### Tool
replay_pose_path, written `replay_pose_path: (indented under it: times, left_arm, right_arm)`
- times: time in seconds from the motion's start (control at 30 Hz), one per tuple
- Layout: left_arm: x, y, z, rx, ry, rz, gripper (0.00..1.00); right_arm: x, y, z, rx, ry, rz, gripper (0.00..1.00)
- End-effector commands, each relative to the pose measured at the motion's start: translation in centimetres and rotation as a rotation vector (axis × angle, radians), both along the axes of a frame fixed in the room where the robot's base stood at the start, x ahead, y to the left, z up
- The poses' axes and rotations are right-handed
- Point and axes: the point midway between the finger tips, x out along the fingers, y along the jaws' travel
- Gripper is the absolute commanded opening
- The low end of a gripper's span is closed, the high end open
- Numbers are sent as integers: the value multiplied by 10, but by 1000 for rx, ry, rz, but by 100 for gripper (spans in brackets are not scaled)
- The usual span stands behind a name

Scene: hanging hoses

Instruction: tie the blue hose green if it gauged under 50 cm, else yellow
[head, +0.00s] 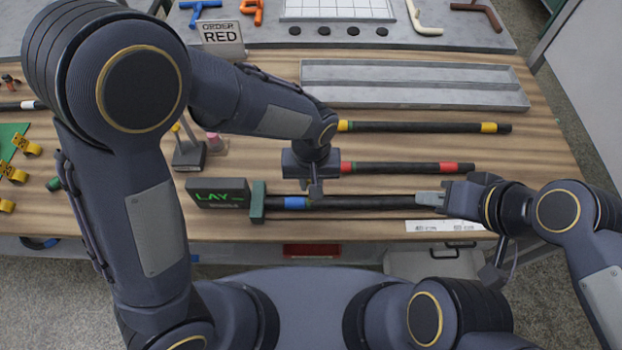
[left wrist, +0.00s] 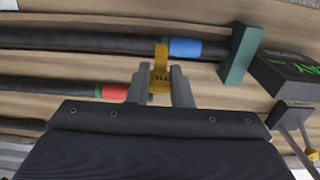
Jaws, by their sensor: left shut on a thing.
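The blue hose (head: 350,202), black with a blue band, lies straight along the table's front, its left end at a green stop block (head: 257,203). The band (left wrist: 185,48) also shows in the left wrist view. My left gripper (head: 315,190) is over the hose, right of the band in the head view. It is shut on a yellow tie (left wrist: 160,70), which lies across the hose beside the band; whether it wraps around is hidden. My right gripper (head: 430,198) is at the hose's right end; I cannot tell if its fingers are closed on it.
A dark display (head: 217,195) reads "LAY" and a smaller, unreadable line. A scale strip (head: 443,226) lies near my right gripper. A red-banded hose (head: 400,168) and a yellow-banded hose (head: 420,127) lie behind. Several yellow ties (head: 25,145) are at far left. A grey tray (head: 410,84) stands behind.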

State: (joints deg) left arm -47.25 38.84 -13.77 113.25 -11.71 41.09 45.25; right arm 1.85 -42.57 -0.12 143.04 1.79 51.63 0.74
Motion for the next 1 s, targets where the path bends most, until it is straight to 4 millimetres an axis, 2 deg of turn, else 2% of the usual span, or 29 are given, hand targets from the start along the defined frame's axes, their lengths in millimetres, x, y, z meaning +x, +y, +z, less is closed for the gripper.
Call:
replay_pose_path:
  times: [0.5, 1.0]
  left_arm:
    - [0, 0, -32, 1, 1, 0, 0]
    - [0, 0, -35, 0, 1, 0, 0]
  right_arm:
    - [0, 0, -27, 0, 0, 0, 32]
    - [0, 0, -30, 0, 0, 0, 32]
